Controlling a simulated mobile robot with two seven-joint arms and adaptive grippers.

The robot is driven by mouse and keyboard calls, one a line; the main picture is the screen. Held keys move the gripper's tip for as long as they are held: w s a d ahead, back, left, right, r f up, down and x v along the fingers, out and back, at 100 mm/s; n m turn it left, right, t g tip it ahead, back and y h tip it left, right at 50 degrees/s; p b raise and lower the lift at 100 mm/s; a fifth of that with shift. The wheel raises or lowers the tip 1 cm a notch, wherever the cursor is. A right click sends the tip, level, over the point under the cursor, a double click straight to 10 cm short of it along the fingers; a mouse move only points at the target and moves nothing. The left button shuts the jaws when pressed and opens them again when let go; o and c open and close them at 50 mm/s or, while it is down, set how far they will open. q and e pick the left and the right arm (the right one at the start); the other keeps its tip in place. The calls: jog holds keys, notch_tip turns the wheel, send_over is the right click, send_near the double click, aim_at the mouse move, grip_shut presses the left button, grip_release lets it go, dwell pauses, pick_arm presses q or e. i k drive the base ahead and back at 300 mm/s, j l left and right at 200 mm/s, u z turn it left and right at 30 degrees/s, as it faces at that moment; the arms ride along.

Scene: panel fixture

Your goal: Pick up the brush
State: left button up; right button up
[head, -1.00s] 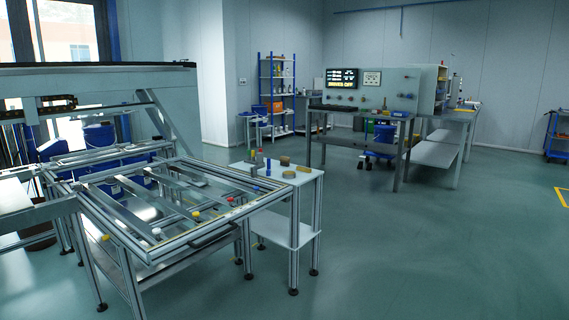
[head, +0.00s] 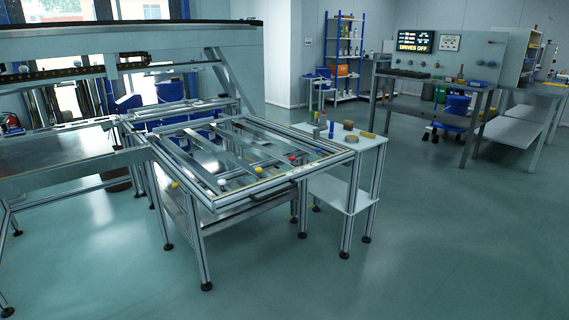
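I cannot pick out a brush for certain at this distance. Several small items stand on a white side table (head: 373,150) at the right end of the panel fixture (head: 228,206). Among them are a blue upright piece (head: 331,129), a brown round piece (head: 351,139), a tan round piece (head: 348,125) and a low yellowish-tan block (head: 367,135). A grey piece (head: 317,131) stands at the left of this group. Neither of my grippers is in view.
A metal-topped table (head: 60,152) adjoins the fixture at left. A workbench (head: 440,86) with a "DRIVES OFF" screen (head: 415,41) stands back right, near a blue shelf rack (head: 345,55). Open floor (head: 440,240) lies in front and to the right.

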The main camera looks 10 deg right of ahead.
aim_at(347, 124)
jog(key=i+l+u, duration=0.4)
jog(key=l, duration=1.65)
jog(key=l+u, duration=0.45)
jog(key=l, duration=1.65)
